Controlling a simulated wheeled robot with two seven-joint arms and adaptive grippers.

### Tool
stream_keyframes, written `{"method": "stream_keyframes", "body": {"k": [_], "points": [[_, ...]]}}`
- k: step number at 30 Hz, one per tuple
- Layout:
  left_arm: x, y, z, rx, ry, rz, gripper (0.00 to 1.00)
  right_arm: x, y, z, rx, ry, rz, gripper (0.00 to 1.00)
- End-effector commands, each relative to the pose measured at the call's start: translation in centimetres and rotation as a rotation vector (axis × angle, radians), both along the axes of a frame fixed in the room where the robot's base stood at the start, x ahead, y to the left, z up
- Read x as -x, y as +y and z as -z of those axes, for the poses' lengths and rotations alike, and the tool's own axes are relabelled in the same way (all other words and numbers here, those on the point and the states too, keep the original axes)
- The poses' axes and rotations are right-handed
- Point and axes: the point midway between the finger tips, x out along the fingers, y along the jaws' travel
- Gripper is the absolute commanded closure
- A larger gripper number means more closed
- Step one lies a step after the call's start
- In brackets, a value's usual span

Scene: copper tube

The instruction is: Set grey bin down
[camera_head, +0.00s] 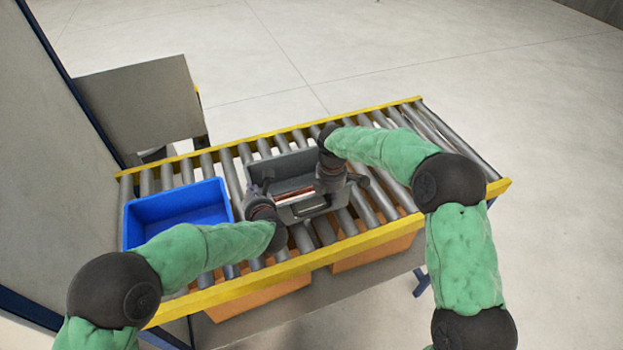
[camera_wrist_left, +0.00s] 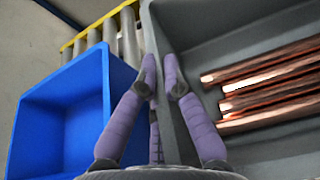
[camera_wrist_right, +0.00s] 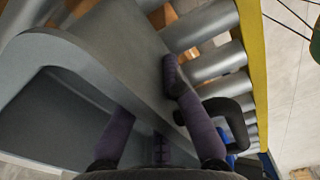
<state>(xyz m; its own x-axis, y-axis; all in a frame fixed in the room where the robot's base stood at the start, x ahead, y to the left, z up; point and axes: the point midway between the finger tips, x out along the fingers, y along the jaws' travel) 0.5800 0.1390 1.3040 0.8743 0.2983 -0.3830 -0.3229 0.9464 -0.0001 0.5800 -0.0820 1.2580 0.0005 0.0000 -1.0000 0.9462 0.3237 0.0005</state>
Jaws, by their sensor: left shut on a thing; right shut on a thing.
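The grey bin (camera_head: 290,165) is at the middle of the roller conveyor, right of the blue bin; whether it rests on the rollers or hangs just above them I cannot tell. Several copper tubes (camera_head: 297,197) lie inside it, clearer in the left wrist view (camera_wrist_left: 265,90). My left gripper (camera_head: 265,192) is shut on the bin's left wall, one finger each side of it in the left wrist view (camera_wrist_left: 161,75). My right gripper (camera_head: 328,165) is shut on the opposite wall; in the right wrist view one finger is partly hidden behind that wall (camera_wrist_right: 120,50).
The blue bin (camera_head: 178,207) stands close on the left and looks empty. The conveyor (camera_head: 400,120) has yellow side rails, and its rollers are free at the right end. Orange boxes (camera_head: 260,299) sit under the conveyor. A grey panel (camera_head: 140,100) stands behind left.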

Motion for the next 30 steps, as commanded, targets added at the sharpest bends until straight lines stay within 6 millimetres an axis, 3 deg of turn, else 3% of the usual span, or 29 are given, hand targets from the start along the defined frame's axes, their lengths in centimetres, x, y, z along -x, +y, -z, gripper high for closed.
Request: {"method": "stream_keyframes", "body": {"k": [12,13,15,25,30], "points": [[-0.2,0.4,1.4,0.0,-0.009,-0.012,1.0,0.0,-0.3,1.8,0.004,0.0,0.001,1.0],[-0.1,0.4,1.4,0.0,-0.005,-0.011,0.83,0.0,-0.3,1.7,0.005,0.002,0.001,0.83],[-0.1,0.3,1.4,0.0,-0.005,-0.009,0.68,0.0,-0.3,1.7,0.004,0.002,0.001,0.68],[0.0,0.1,1.5,0.0,-0.002,-0.003,0.68,0.0,-0.1,1.6,0.001,0.001,0.0,0.68],[1.0,-0.4,1.0,0.001,-0.002,0.001,0.68,0.0,0.0,1.6,0.001,0.001,0.0,0.68]]}}
